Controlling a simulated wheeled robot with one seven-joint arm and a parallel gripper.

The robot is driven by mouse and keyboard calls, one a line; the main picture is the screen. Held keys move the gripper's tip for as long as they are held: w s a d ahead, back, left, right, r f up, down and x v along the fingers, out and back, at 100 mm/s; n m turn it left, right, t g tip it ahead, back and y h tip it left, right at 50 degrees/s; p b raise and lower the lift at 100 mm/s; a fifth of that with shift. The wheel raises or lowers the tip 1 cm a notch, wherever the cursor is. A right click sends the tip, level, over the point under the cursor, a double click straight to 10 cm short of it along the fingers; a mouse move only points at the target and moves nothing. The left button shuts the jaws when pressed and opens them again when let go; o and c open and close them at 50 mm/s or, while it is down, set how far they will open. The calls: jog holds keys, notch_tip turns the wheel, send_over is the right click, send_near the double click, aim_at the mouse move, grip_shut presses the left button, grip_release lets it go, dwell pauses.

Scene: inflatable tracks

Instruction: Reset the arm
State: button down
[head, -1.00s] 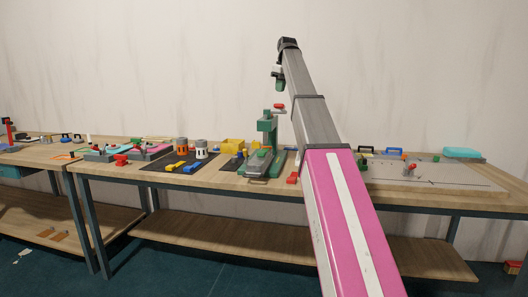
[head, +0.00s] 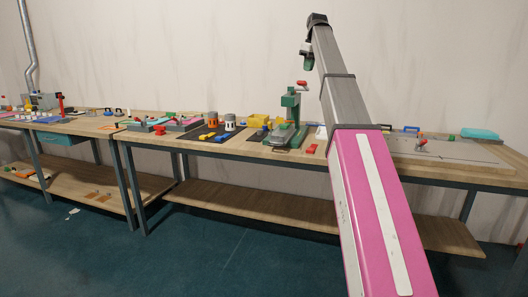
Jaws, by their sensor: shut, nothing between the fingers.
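My arm rises from the bottom right of the head view, with a pink, white-striped link below and a grey link above. At its raised far end a small white, green and dark part hangs down, which is my gripper (head: 307,58). It is shut and empty, high above the workbench (head: 460,172) and apart from everything on it. The fingers are too small to make out in detail. My arm hides part of the bench top and the wall behind it.
Another bench (head: 90,127) stands at left. The floor (head: 220,250) in front is clear.

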jog(key=s+f+m, duration=0.1)
jog(key=s+f, duration=0.2)
jog(key=f, duration=1.1)
jog(key=s+f+m, duration=0.2)
jog(key=s+f, duration=0.1)
jog(key=f, duration=1)
jog(key=s+f+m, duration=0.1)
jog(key=s+f, duration=0.3)
jog(key=f, duration=1)
jog(key=s+f+m+g+h, duration=0.1)
jog(key=s+f+m, duration=0.3)
jog(key=s+f, duration=2.3)
notch_tip(320, 180, down, 2)
jog(key=shift+s+f+g, duration=0.15)
jog(key=shift+s+g, duration=0.05)
jog(key=shift+g, duration=0.1)
jog(key=shift+a, duration=0.1)
